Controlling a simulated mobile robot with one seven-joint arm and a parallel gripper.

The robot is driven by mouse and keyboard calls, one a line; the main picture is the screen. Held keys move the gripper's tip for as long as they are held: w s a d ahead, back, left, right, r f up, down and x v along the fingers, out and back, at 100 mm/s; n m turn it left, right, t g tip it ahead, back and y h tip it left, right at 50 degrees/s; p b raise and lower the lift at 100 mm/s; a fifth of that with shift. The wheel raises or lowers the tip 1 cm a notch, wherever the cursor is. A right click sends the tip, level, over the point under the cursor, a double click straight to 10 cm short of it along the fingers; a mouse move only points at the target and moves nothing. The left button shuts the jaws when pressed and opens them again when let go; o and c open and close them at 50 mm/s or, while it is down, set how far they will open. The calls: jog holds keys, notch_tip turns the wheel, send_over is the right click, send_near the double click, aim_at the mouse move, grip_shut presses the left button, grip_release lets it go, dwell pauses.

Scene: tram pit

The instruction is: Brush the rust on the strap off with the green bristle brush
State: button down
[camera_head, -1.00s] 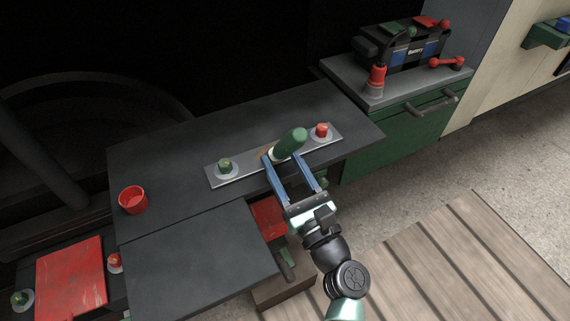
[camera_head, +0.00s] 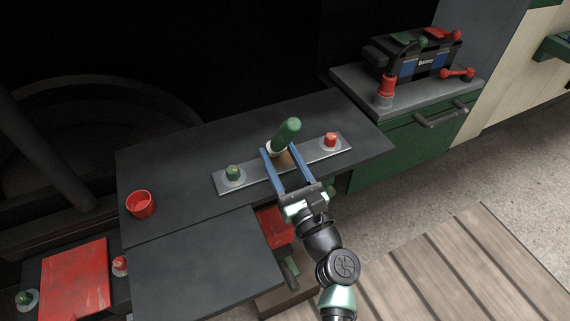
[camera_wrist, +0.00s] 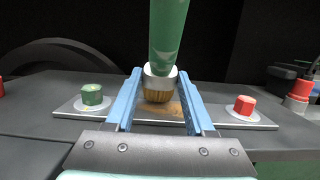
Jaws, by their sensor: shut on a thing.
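The green bristle brush (camera_head: 287,134) is held upright with a slight tilt, its green handle up. In the wrist view its pale collar and tan bristles (camera_wrist: 158,95) point down at the strap. My gripper (camera_head: 281,149) is shut on the brush, with one blue finger on each side. The strap (camera_head: 259,179) is a flat grey metal bar on the dark table. A brown rust patch (camera_head: 286,160) shows on its middle, beside and under the bristles; it also shows in the wrist view (camera_wrist: 176,107). I cannot tell whether the bristles touch the strap.
A green nut (camera_head: 233,173) and a red nut (camera_head: 331,139) stand on washers at the strap's ends. A red cup (camera_head: 140,204) stands at the table's left. A battery-like box (camera_head: 420,62) sits on the green cabinet at the right.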

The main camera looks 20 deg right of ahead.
jog(key=shift+w, duration=0.55)
jog(key=shift+f, duration=0.15)
jog(key=shift+s, duration=0.15)
jog(key=shift+s+d, duration=0.4)
jog(key=shift+s, duration=0.15)
jog(key=shift+s+d, duration=0.4)
jog(key=shift+s, duration=0.25)
jog(key=s+d, duration=0.1)
jog(key=s, duration=0.1)
jog(key=s+d+p, duration=0.1)
jog(key=shift+s+d, duration=0.15)
jog(key=shift+s, duration=0.2)
